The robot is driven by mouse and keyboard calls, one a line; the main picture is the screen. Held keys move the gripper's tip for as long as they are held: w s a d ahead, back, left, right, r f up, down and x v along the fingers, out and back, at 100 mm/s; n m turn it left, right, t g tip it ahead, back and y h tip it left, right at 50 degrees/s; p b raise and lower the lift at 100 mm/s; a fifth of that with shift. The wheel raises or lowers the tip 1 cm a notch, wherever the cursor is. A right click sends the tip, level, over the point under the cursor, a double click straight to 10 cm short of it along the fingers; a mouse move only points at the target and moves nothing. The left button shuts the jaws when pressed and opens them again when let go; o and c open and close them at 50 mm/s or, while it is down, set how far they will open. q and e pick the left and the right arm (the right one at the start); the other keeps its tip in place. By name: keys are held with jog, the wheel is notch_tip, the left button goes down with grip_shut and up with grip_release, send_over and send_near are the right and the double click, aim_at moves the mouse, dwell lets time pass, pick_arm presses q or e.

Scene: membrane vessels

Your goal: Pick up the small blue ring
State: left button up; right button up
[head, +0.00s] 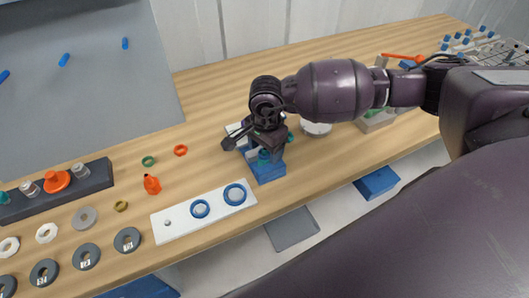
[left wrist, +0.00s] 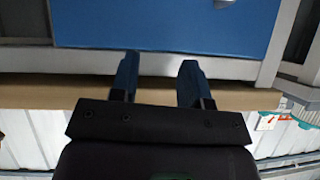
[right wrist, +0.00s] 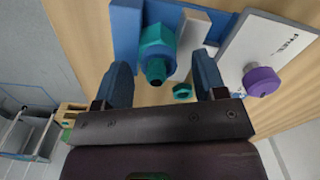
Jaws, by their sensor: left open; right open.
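The small blue ring (head: 200,208) lies flat on a white plate (head: 170,232) near the front edge of the bench. A larger blue ring (head: 235,194) lies on the same plate to its right. My right gripper (head: 252,143) is open above a blue fixture (head: 270,173), up and to the right of the rings. In the right wrist view, a teal threaded fitting (right wrist: 157,45) on the fixture shows just beyond and between the open fingers (right wrist: 162,75). My left gripper (left wrist: 160,75) is open and empty, facing a blue panel (left wrist: 160,25); it is out of the head view.
Green (head: 148,161) and orange (head: 180,150) rings, an orange fitting (head: 152,184) and several grey and white discs lie left of the plate. A dark rack (head: 95,177) stands at far left. A purple knob (right wrist: 262,81) is beside the fixture in the right wrist view.

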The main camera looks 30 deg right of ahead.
jog(key=shift+c, duration=0.5)
jog(key=c, duration=0.9)
jog(key=shift+r, duration=0.15)
